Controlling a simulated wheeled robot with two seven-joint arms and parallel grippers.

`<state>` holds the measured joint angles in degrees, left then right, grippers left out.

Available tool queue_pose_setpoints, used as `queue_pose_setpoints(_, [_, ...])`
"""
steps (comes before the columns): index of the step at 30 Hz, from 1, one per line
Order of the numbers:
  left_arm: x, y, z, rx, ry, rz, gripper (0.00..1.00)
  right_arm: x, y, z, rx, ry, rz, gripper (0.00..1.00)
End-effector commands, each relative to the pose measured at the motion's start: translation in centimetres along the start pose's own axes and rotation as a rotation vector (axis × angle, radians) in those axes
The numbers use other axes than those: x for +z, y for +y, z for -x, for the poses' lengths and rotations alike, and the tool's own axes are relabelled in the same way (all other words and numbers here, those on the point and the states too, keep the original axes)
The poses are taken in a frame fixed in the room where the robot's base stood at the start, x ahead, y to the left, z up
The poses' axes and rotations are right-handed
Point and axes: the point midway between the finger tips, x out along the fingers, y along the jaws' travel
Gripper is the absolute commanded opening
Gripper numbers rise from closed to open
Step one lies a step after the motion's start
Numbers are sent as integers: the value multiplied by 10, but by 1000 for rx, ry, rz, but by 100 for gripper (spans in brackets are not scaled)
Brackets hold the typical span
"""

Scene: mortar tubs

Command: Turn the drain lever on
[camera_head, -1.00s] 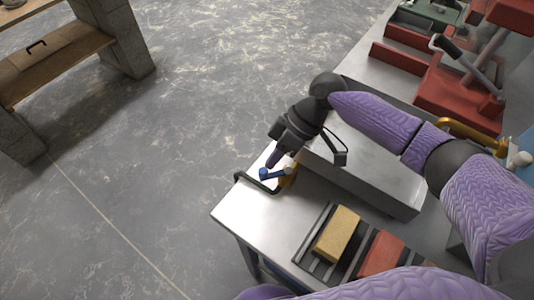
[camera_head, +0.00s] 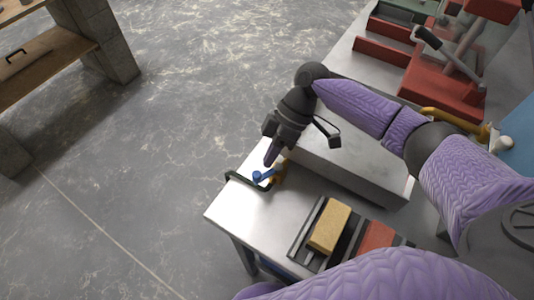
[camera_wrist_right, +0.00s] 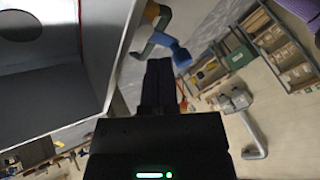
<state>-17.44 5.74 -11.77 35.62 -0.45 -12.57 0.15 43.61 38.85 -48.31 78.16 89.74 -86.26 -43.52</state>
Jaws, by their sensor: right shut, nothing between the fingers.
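My right gripper (camera_head: 268,161) is shut and empty, pointing down at the lever from above. Its dark fingers (camera_wrist_right: 160,72) are very close to the lever; I cannot tell if they touch. My left gripper is not in view.
A grey metal tub (camera_head: 357,165) stands right of the valve. A dark bent handle (camera_head: 245,183) curves at the bench edge. A rack with a yellow sponge (camera_head: 330,227) and a red block (camera_head: 376,236) lies nearer. Open floor lies left.

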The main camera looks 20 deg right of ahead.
Motion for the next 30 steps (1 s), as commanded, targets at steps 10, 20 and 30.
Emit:
queue_pose_setpoints(10, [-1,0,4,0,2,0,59,0,0,22,3,1,-2,0])
queue_pose_setpoints(20, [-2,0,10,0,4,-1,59,-1,0,87,2,1,-1,0])
queue_pose_setpoints(30, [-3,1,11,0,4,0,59,0,0,99,0,0,-1,0])
